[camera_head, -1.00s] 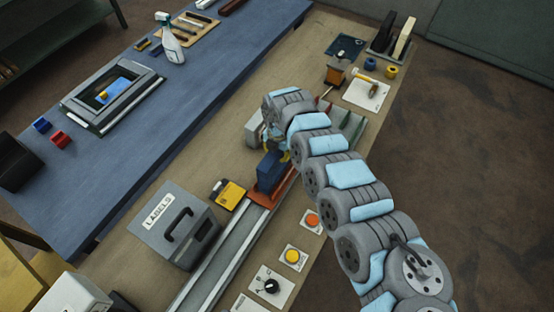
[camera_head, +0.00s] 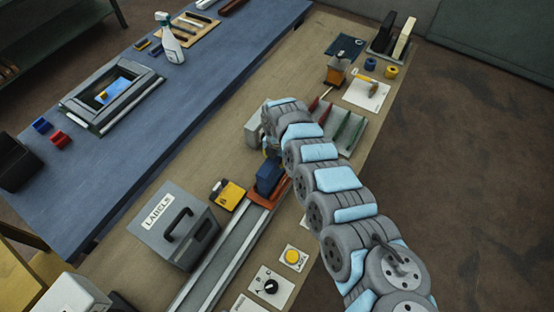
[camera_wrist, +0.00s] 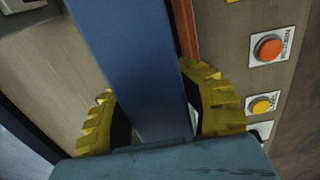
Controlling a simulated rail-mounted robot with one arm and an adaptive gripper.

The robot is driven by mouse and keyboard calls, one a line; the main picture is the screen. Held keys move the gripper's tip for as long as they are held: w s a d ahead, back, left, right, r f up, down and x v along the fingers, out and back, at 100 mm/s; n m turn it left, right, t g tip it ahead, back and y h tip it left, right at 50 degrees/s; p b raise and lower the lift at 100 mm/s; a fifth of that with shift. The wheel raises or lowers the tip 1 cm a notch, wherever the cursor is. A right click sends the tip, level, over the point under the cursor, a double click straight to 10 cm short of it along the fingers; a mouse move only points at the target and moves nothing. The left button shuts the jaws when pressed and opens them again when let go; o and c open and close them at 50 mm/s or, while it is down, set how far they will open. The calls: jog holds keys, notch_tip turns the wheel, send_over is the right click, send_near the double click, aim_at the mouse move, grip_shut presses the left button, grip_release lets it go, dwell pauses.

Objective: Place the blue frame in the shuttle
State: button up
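The blue frame (camera_head: 268,180) is a dark blue block at the orange shuttle (camera_head: 257,202), which sits on the grey rail. From the head view I cannot tell whether it is fully seated or slightly above. In the wrist view the blue frame (camera_wrist: 125,50) passes between the yellow fingers of my gripper (camera_wrist: 160,112), whose dark inner pads lie against its two sides. The gripper looks shut on it. A strip of the orange shuttle (camera_wrist: 184,30) shows beside the frame. In the head view my arm mostly hides the gripper.
The grey labels box (camera_head: 174,225) and a yellow-black device (camera_head: 228,194) stand left of the rail (camera_head: 222,262). A yellow button (camera_head: 292,257) and a black knob (camera_head: 271,286) lie right of it. A grey rack (camera_head: 345,130) stands beyond my arm.

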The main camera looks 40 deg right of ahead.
jog(key=o, duration=0.6)
jog(key=shift+r, duration=0.2)
notch_tip(320, 180, up, 12)
dwell(0.8)
